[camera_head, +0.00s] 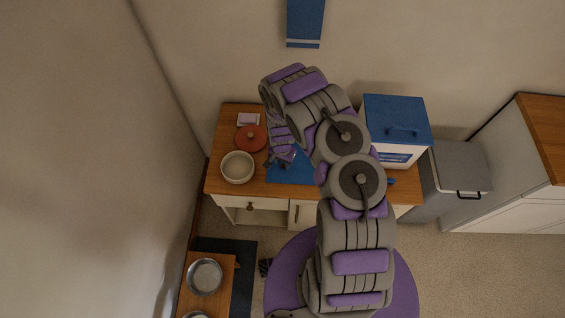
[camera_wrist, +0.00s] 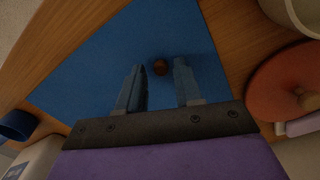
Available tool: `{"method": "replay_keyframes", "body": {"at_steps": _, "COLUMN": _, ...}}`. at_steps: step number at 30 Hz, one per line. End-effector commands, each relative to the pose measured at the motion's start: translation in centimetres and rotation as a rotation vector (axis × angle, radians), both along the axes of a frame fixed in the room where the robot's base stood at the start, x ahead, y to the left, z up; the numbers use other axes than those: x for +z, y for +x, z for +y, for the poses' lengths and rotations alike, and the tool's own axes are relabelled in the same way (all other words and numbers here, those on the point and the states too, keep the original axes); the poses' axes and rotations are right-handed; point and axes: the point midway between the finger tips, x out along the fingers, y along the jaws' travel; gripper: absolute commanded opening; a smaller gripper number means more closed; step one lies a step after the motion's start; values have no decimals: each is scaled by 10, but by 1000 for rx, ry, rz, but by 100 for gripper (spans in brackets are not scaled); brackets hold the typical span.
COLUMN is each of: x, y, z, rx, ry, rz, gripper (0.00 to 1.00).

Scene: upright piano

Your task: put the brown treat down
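The small round brown treat (camera_wrist: 160,67) appears to lie on the blue mat (camera_wrist: 85,70). In the wrist view it shows between my fingertips, with a gap on each side. My gripper (camera_wrist: 158,66) is open and empty, pointing down over the mat. In the head view my gripper (camera_head: 274,160) is at the left edge of the blue mat (camera_head: 290,174), beside the white bowl. The treat cannot be made out in the head view. How high my fingertips are above the mat is hard to tell.
On the wooden cabinet top (camera_head: 228,125) stand a white bowl (camera_head: 237,167), a red-brown lid (camera_head: 251,138) and a white bin with a blue lid (camera_head: 397,118). A blue cup-like thing (camera_wrist: 17,125) shows beyond the mat. Metal bowls (camera_head: 205,276) are on a low wooden stand.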

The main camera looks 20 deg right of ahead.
Motion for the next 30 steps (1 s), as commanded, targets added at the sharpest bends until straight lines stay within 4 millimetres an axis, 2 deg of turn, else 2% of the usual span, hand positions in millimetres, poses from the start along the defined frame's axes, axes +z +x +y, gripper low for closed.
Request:
{"method": "replay_keyframes", "body": {"at_steps": 9, "x": 63, "y": 3, "z": 2, "rx": 1, "ry": 0, "rz": -4, "gripper": 35}}
{"method": "replay_keyframes", "body": {"at_steps": 15, "x": 92, "y": 2, "z": 2, "rx": -1, "ry": 0, "rz": -1, "gripper": 35}}
{"method": "replay_keyframes", "body": {"at_steps": 21, "x": 109, "y": 3, "z": 2, "rx": 0, "ry": 0, "rz": -4, "gripper": 35}}
{"method": "replay_keyframes", "body": {"at_steps": 27, "x": 114, "y": 3, "z": 2, "rx": 2, "ry": 0, "rz": -2, "gripper": 35}}
{"method": "replay_keyframes", "body": {"at_steps": 30, "x": 126, "y": 3, "z": 0, "rx": 13, "ry": -2, "rz": -1, "gripper": 35}}
